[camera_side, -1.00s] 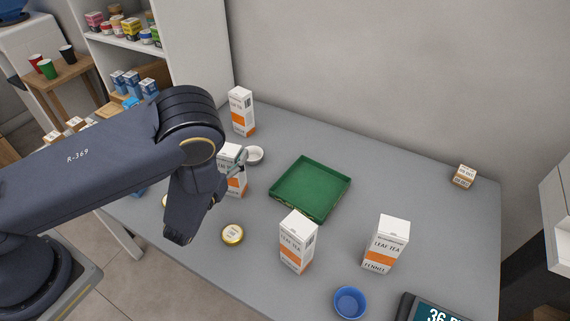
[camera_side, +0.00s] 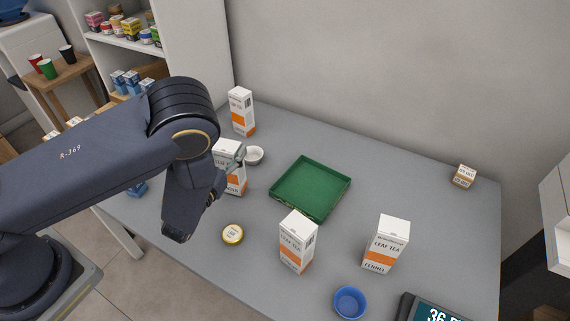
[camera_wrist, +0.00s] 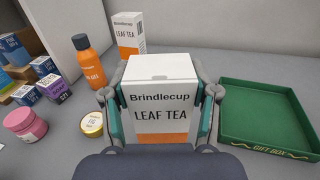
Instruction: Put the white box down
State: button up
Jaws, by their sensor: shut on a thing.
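The white box (camera_side: 235,181), a tall carton with an orange band, reads "Brindlecup Leaf Tea" in the wrist view (camera_wrist: 163,95). My gripper (camera_wrist: 160,110) is shut on it, one finger on each side. In the side view my gripper (camera_side: 224,182) is partly hidden behind my arm. The box is upright, left of the green tray (camera_side: 312,214), which shows in the wrist view at right (camera_wrist: 270,148) with "Gift Box" on its rim. The box's base is hidden, so I cannot tell whether it touches the counter.
Similar tea cartons stand at the back left (camera_side: 241,112), front middle (camera_side: 297,244) and front right (camera_side: 386,245). A yellow-lidded tin (camera_side: 232,234) and blue bowl (camera_side: 349,302) stand forward. An orange bottle (camera_wrist: 89,64) shows at left.

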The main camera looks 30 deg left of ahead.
notch_tip(320, 180, up, 8)
jog(key=shift+d+f, duration=0.1)
jog(key=d+r+m+h, duration=0.25)
jog(key=d+r, duration=0.25)
jog(key=d, duration=0.5)
jog(key=w+d+f, duration=0.4)
jog(key=w+f, duration=0.8)
jog(key=f, duration=0.1)
jog(key=shift+d+h, duration=0.15)
jog(key=shift+h, duration=0.3)
jog(key=shift+f, duration=0.25)
jog(key=o, duration=1.6)
